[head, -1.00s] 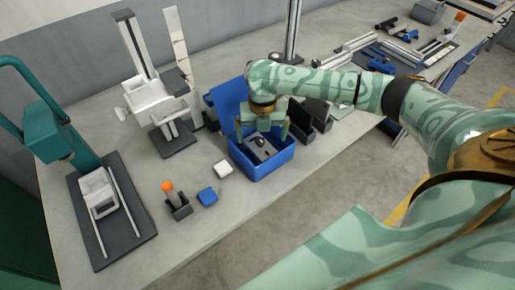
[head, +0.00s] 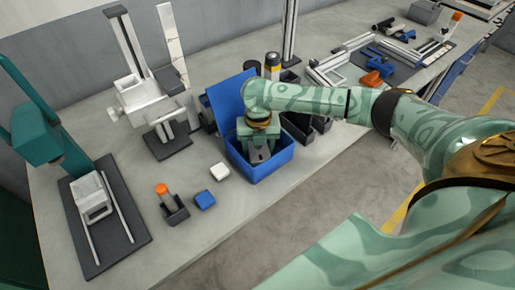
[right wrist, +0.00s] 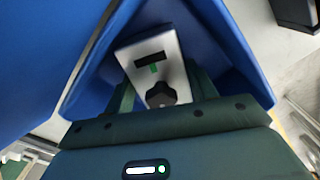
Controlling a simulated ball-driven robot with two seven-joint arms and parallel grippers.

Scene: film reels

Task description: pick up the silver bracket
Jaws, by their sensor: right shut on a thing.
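The silver bracket (right wrist: 147,62) is a flat metal plate with a dark slot and a black star knob. It lies inside the blue bin (head: 270,172), and only a small part of it (head: 259,156) shows in the head view. My right gripper (head: 258,148) reaches down into the bin. In the right wrist view its green fingers (right wrist: 166,92) are on both sides of the bracket, shut on it. The fingers hide its edges. My left gripper is not in view.
The bin's raised blue lid (head: 224,102) stands behind my gripper. Dark open bins (head: 300,128) are to the right.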

